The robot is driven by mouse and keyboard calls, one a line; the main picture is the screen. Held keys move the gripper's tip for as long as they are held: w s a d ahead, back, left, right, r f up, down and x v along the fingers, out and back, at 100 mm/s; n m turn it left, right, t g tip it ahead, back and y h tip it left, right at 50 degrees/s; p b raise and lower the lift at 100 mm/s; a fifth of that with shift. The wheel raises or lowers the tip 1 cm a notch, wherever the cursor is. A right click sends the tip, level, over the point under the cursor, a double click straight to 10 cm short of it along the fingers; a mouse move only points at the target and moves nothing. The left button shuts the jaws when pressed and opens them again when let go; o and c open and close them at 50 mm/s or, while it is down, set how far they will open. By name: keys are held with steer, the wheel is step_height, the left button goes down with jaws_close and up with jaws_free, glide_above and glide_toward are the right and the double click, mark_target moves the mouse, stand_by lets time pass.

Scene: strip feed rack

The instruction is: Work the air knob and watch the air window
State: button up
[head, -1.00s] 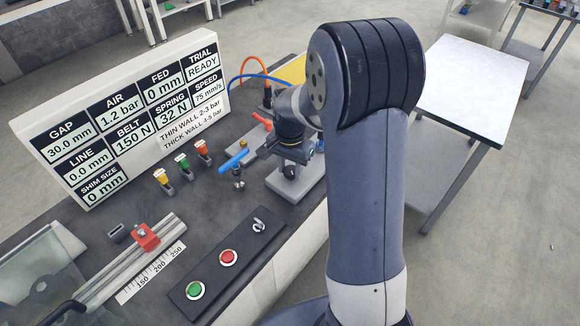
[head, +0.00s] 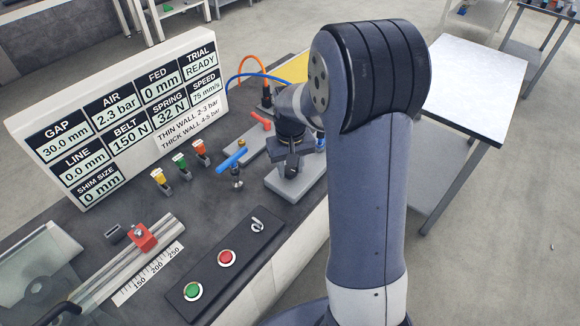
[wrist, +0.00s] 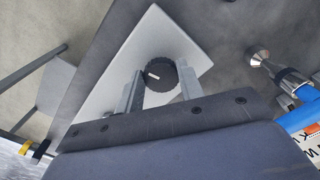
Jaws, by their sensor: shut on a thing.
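The air window (head: 116,113) on the white display board reads 2.3 bar. The air knob (wrist: 160,75) is a round, dark, ribbed knob with a pale mark on its face, set over a light grey plate (wrist: 185,32). In the head view my gripper and arm largely hide the knob.
The board (head: 22,125) also shows TRIAL READY and a note, thin wall 2-3 bar, thick wall 4-5 bar. A blue-handled lever (head: 232,160) and a red one (head: 260,121) stand close left of my gripper. Green (head: 193,291) and red (head: 227,257) buttons sit in front.

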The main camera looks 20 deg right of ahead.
mark_target(291, 171)
steer(key=shift+n, duration=1.7)
steer(key=o, duration=1)
steer(key=shift+r, duration=0.1)
step_height(291, 171, up, 11)
steer(key=shift+f, duration=0.2)
